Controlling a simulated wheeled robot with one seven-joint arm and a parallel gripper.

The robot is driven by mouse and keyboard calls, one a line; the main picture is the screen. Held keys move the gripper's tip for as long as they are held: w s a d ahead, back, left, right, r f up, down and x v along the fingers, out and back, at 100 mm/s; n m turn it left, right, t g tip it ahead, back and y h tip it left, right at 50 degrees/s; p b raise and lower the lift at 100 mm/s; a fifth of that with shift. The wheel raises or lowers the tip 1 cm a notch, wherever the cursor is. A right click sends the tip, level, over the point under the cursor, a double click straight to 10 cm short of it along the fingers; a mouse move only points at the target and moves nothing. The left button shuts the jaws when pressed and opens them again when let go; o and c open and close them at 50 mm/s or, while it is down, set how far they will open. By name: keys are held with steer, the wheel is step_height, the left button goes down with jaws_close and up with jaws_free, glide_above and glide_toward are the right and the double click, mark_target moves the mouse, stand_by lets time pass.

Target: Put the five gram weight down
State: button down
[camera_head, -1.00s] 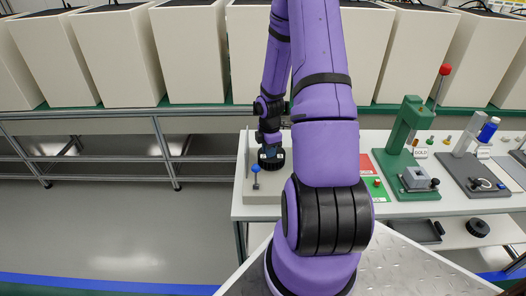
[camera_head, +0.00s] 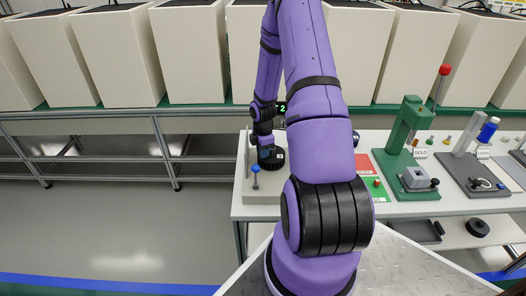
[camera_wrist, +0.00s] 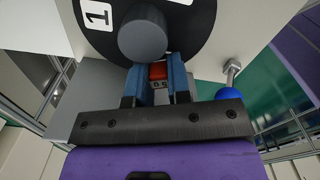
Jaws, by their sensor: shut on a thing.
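My gripper (camera_wrist: 159,82) has two blue fingers closed on a small red piece (camera_wrist: 158,71), which appears to be the five gram weight. Its mark is too small to read. A grey cylinder (camera_wrist: 143,38) is just beyond the fingertips, over a black disc (camera_wrist: 195,40) with white number labels, one reading 1. I cannot tell whether the red piece touches the disc. In the head view my gripper (camera_head: 267,153) is low at the black disc (camera_head: 272,165) on the left end of the bench, and the weight is hidden there.
A blue ball-topped lever (camera_head: 255,169) stands left of the disc; its blue ball (camera_wrist: 236,94) is near my gripper's right side. A green digit display (camera_head: 283,108) is behind my arm. Red and green pads (camera_head: 376,188), a green press (camera_head: 406,130) and a grey stand (camera_head: 465,150) are to the right.

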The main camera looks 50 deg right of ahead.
steer(key=shift+f, duration=0.15)
steer(key=c, duration=1.1)
jaws_free()
steer(key=shift+o, duration=0.2)
